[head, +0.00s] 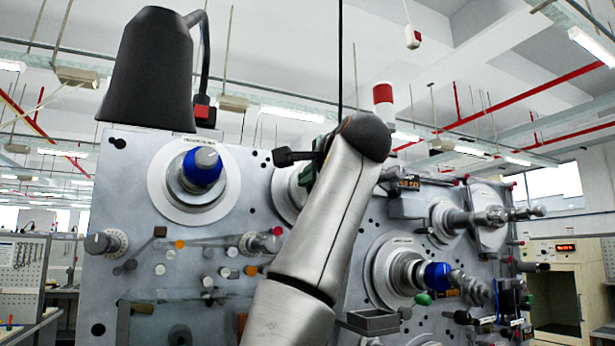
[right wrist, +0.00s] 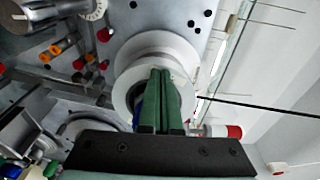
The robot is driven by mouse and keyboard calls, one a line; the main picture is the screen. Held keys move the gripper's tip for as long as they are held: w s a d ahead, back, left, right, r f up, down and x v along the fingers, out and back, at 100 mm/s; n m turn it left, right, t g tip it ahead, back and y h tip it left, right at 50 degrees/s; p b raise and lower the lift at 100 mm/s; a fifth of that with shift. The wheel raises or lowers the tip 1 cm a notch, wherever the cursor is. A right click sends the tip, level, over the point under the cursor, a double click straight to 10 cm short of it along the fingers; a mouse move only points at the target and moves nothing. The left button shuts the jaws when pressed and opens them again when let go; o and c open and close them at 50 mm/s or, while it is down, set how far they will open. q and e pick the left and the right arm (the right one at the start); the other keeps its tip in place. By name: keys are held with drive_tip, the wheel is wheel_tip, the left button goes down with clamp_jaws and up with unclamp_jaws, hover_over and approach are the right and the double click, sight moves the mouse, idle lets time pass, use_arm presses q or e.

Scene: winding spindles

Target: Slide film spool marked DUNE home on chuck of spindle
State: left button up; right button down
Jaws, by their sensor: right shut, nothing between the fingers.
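My right gripper (head: 308,165) is at the panel's upper middle in the head view, partly hidden by my right arm. In the right wrist view its green fingers (right wrist: 160,75) are shut with nothing between them, in front of a white flanged spool (right wrist: 130,78). A bit of blue shows beside the fingers. In the head view this white disc (head: 285,190) is mostly behind my arm. Other white discs with blue-capped chucks are at upper left (head: 158,187) and lower right (head: 378,272). I cannot read DUNE on any, nor tell how far the spool sits on its chuck. My left gripper is out of view.
The grey machine panel (head: 130,220) carries knobs, rollers and several protruding spindles (head: 490,216) at right. A black lamp shade (head: 150,70) hangs at upper left. A small open tray (head: 373,321) is at the bottom. A red-and-white beacon (head: 383,95) stands above the panel.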

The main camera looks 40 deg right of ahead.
drive_tip(key=shift+w+d, duration=0.15)
drive_tip(key=shift+w, duration=0.4)
drive_tip(key=shift+w+p, duration=0.15)
drive_tip(key=shift+p, duration=0.15)
idle(0.3)
drive_tip(key=b+v, duration=0.2)
drive_tip(key=v, duration=0.1)
drive_tip(key=shift+s+d+b, duration=0.1)
drive_tip(key=shift+s+b, duration=0.2)
idle(0.3)
